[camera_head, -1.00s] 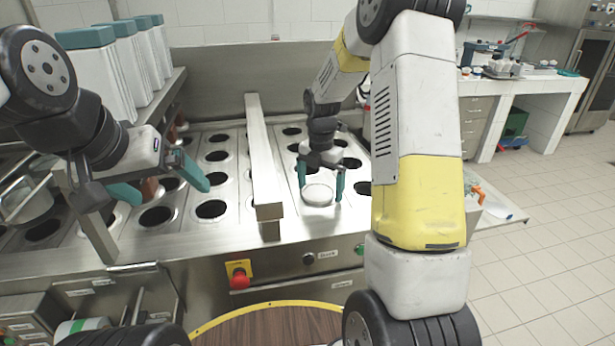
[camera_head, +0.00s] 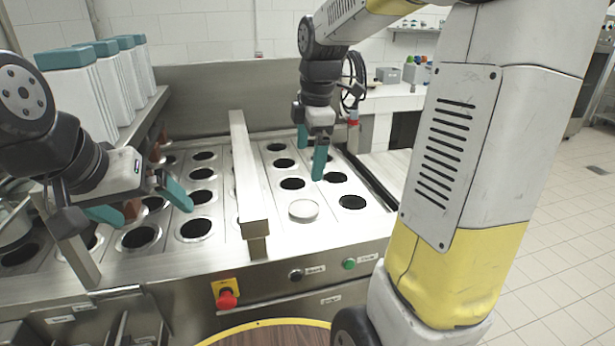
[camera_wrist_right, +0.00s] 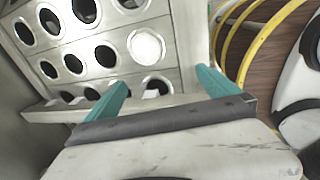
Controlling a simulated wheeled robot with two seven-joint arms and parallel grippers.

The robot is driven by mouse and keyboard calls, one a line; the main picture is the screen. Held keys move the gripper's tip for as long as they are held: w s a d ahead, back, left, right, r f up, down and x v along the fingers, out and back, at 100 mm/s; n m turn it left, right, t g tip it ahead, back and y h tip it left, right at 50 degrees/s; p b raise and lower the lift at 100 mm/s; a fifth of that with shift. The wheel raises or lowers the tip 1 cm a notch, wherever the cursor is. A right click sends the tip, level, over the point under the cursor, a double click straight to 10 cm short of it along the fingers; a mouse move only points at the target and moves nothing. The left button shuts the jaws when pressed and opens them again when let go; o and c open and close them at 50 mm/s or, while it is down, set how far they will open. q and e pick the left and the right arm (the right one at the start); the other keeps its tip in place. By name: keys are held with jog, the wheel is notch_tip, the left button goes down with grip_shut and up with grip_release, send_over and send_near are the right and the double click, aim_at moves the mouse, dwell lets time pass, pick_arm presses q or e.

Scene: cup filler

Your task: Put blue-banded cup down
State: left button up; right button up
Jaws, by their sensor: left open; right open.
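The cup shows as a white round top (camera_head: 303,210) in a hole of the steel counter, right of the raised metal bar. It also shows in the right wrist view as a bright white disc (camera_wrist_right: 147,47) in one of the holes. Its blue band is hidden. My right gripper (camera_head: 311,155) is open and empty, above and behind the cup, apart from it. Its two teal fingers (camera_wrist_right: 163,92) stand wide apart with nothing between them. My left gripper (camera_head: 141,206) is open and empty over the holes on the left of the counter.
The metal bar (camera_head: 247,180) divides the counter's rows of dark holes. Tall white containers with teal tops (camera_head: 80,90) stand at the back left. A red stop button (camera_head: 227,299) is on the front panel. A round wooden table (camera_head: 270,336) is at the bottom edge.

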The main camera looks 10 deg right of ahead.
jog(key=s+a+r+m+t+y, duration=0.1)
jog(key=s+m+t, duration=0.3)
jog(key=s+m, duration=1.3)
jog(key=shift+a+r+m+y, duration=0.3)
jog(key=shift+r+m, duration=0.2)
